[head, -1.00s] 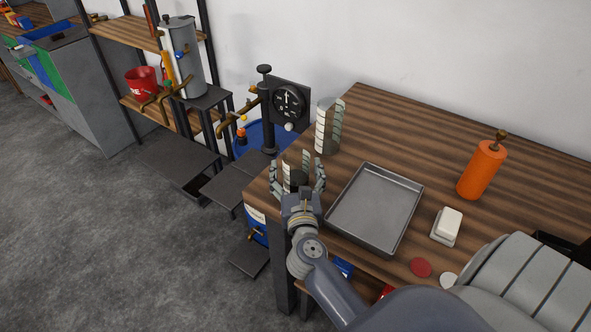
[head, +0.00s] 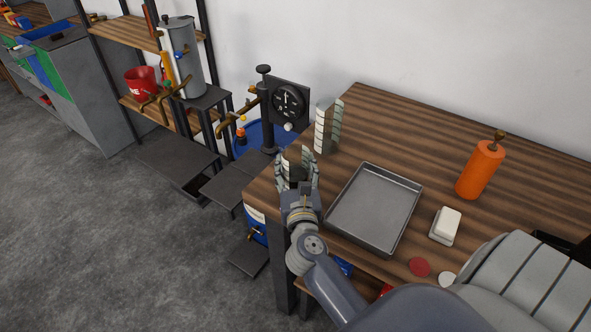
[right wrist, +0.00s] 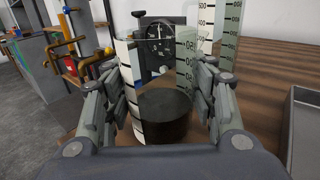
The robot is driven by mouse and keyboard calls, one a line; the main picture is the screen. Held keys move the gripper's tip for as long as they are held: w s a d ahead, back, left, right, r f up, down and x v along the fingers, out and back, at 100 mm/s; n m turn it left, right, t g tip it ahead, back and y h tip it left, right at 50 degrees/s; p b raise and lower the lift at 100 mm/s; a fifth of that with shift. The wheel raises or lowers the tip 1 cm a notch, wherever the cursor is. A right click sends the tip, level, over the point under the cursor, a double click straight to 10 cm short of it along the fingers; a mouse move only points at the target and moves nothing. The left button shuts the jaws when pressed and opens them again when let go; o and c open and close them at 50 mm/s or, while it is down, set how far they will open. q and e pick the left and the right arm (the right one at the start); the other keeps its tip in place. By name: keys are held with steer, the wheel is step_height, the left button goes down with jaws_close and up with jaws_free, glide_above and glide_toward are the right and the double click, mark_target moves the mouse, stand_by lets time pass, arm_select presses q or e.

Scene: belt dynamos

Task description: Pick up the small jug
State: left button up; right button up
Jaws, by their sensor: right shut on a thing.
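The small jug (head: 293,157) stands near the left end of the wooden table. It has pale sides with scale marks, which show in the right wrist view along with its dark round bottom (right wrist: 165,118). My right gripper (head: 297,170) is shut on the small jug, with fingers on its left and right sides. In the head view the fingers and palm hide its lower part. I cannot tell whether its base touches the table. A taller graduated jug (head: 328,128) stands just behind it. My left gripper is not in view.
A grey metal tray (head: 375,207) lies close to the right of my right gripper. Further right are a white block (head: 446,226), an orange bottle (head: 482,169) and a red disc (head: 419,267). A black dial gauge (head: 289,101) stands beyond the table's left end.

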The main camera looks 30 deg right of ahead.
steer(key=shift+r, duration=0.95)
steer(key=shift+s+a+r, duration=0.1)
steer(key=shift+s, duration=0.2)
steer(key=d+r+b+v, duration=0.1)
steer(key=b+v, duration=0.1)
steer(key=v, duration=0.5)
steer(key=s+d+b+v, duration=0.1)
steer(key=d+b+v, duration=0.1)
steer(key=v, duration=0.6)
steer(key=shift+s+r, duration=0.35)
